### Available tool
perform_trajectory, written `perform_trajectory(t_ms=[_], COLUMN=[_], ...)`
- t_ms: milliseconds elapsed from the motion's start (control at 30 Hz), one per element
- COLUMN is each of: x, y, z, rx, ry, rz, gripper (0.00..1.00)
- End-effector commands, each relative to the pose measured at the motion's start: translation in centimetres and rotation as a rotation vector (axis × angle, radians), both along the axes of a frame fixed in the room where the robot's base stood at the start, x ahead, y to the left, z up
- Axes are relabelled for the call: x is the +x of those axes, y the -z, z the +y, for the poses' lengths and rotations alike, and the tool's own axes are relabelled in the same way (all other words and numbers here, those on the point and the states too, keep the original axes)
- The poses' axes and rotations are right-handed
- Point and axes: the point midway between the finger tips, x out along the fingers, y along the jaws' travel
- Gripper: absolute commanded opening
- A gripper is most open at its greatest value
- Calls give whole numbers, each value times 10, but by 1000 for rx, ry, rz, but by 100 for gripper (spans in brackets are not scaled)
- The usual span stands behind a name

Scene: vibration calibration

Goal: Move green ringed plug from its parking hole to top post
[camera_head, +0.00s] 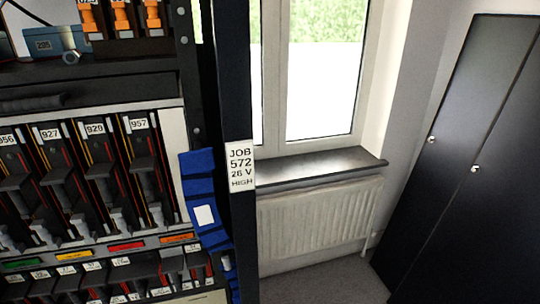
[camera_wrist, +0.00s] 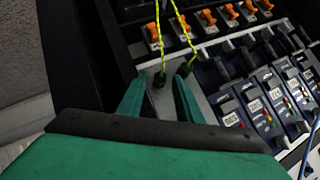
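In the wrist view, my gripper (camera_wrist: 160,80) reaches over a light grey panel strip with its two teal fingers spread apart. A dark green plug (camera_wrist: 160,81) with a yellow-green striped cable stands between the fingertips, with a gap visible on each side. A second dark green plug (camera_wrist: 183,69) with a similar cable stands just right of it, close to the right fingertip. I cannot tell a ring on either plug at this size. My gripper is not in the head view. I cannot make out the top post in either view.
A row of orange connectors (camera_wrist: 208,18) lies beyond the plugs, and blue-grey modules (camera_wrist: 262,100) with levers stand to the right.

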Motion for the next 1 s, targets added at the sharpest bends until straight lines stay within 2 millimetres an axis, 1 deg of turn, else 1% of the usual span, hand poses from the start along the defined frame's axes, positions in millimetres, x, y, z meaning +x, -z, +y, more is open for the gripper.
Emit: perform_trajectory(t_ms=[167,200,267,300,333,1000], x=[0,0,0,0,0,-5], y=[0,0,0,0,0,0], z=[-1,-1,-1,-1,-1,-2], rx=[0,0,1,0,1,0], ry=[0,0,1,0,1,1], rz=[0,0,1,0,1,1], gripper=[32,27,13,3,0,0])
